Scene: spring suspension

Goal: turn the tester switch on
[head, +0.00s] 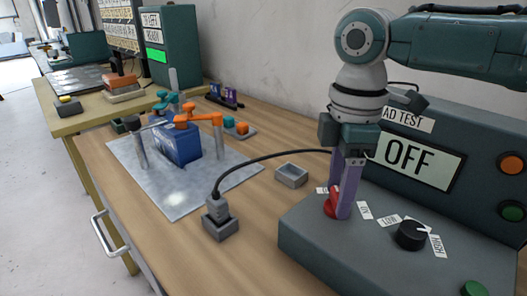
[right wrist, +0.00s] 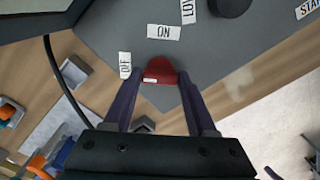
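The tester (head: 315,241) is a grey console at the right of the head view, and its display (head: 416,162) reads OFF. Its red switch (head: 331,204) sits near the console's left end, beside small OFF and ON labels. My right gripper (head: 346,208) points down at the switch, and its purple finger partly hides it. In the right wrist view the red switch (right wrist: 162,70) lies between the tips of my right gripper's two fingers (right wrist: 159,76), which stand apart on either side. I cannot tell whether they touch it. My left gripper is not in view.
A black knob (head: 411,235) and a green button (head: 475,289) are on the console. A plug in a grey block (head: 221,226) with a black cable stands left of it, near a small grey tray (head: 291,175). A blue block (head: 175,143) and orange clamp (head: 198,119) stand on a metal plate (head: 181,197).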

